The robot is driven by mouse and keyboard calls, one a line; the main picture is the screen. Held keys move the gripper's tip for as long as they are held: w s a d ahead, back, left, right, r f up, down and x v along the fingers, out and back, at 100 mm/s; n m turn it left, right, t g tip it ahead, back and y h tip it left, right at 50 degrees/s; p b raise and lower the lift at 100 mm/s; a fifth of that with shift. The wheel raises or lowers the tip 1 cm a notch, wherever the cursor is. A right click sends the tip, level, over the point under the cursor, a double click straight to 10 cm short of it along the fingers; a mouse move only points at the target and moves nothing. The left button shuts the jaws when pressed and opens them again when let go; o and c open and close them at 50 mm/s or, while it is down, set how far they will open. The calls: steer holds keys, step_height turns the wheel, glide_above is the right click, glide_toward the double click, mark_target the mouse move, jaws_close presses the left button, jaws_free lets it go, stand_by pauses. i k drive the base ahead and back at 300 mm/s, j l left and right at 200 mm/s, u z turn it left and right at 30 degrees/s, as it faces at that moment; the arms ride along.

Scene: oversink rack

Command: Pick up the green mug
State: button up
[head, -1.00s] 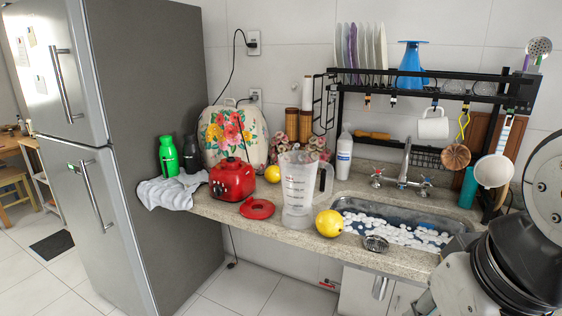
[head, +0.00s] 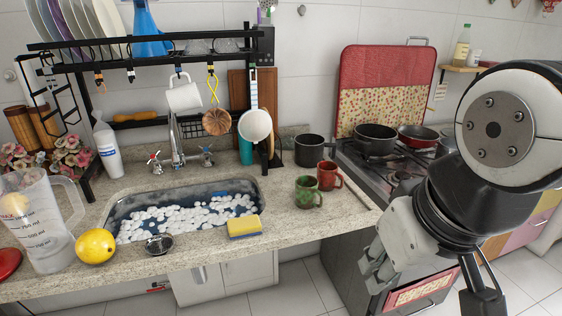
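The green mug (head: 308,192) stands upright on the granite counter, right of the sink, with a mottled green surface and its handle on the right. A red mug (head: 329,175) stands close behind it to the right. My arm fills the right side of the head view. A dark part at the lower right edge seems to be my gripper (head: 483,296), cut off by the frame. It is apart from the green mug, to its lower right.
Left of the mugs are a yellow sponge (head: 244,227) and the sink (head: 120,210) with white pieces in it. A dark pot (head: 309,150) stands behind the mugs, and the stove (head: 365,172) is to the right. Counter in front of the green mug is clear.

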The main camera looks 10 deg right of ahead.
mark_target(310, 195)
steer(key=i+l+z, duration=0.2)
steer(key=i+z, duration=0.25)
steer(key=i+l+z, duration=0.1)
steer(key=i+z, duration=0.35)
steer(key=k, duration=0.1)
